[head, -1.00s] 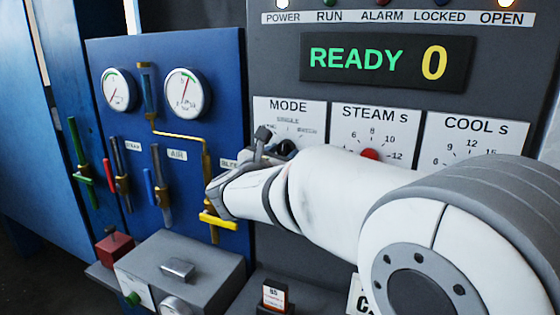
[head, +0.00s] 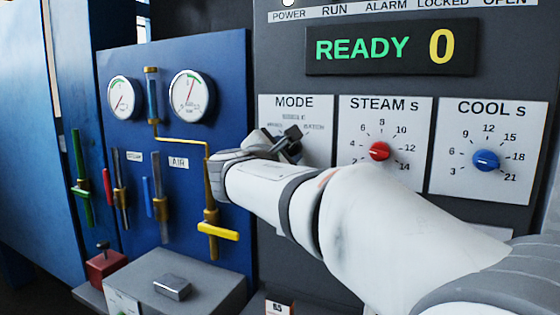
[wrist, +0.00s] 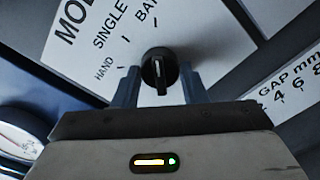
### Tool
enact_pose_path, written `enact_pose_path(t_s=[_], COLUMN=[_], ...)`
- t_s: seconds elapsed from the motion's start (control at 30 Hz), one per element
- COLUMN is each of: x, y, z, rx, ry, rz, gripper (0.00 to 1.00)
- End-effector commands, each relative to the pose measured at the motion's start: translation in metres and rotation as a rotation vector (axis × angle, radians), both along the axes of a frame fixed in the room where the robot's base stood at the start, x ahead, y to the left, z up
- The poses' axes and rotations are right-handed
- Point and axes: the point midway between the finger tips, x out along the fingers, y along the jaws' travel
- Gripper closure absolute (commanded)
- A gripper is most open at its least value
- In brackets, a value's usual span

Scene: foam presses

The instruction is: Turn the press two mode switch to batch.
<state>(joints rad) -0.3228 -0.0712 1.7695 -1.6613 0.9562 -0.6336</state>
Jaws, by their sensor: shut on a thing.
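The mode switch is a black knob on a white plate marked MODE (head: 293,104), on the grey press front. In the wrist view the knob (wrist: 160,68) sits between the two fingers of my gripper (wrist: 160,82), which is shut on it. Its white line stands about upright in that view, roughly in line with the tick by the partly cut-off "BA" label. The HAND and SINGLE marks lie to its left. In the head view my gripper (head: 284,145) is at the mode plate and hides the knob. No press number shows.
The red STEAM knob (head: 379,151) and blue COOL knob (head: 486,160) are to the right. A blue panel (head: 225,90) with gauges and valve handles stands left. The display (head: 390,47) reads READY 0.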

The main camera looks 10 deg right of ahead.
Motion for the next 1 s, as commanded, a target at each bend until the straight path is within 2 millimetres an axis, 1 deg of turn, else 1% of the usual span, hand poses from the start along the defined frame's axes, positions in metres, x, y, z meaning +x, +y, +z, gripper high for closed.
enact_pose_path(t_s=[0.5,0.53,0.77,1.0], x=[0.0005,0.0005,0.0002,-0.0002], y=[0.0005,0.0005,0.0,-0.0001], z=[0.0023,0.0023,0.0014,0.0007], rx=[0.015,0.015,0.015,0.016], ry=[-0.015,-0.015,-0.013,-0.012], rz=[0.003,0.003,0.001,0.001], gripper=[0.84,0.6,0.41,0.4])
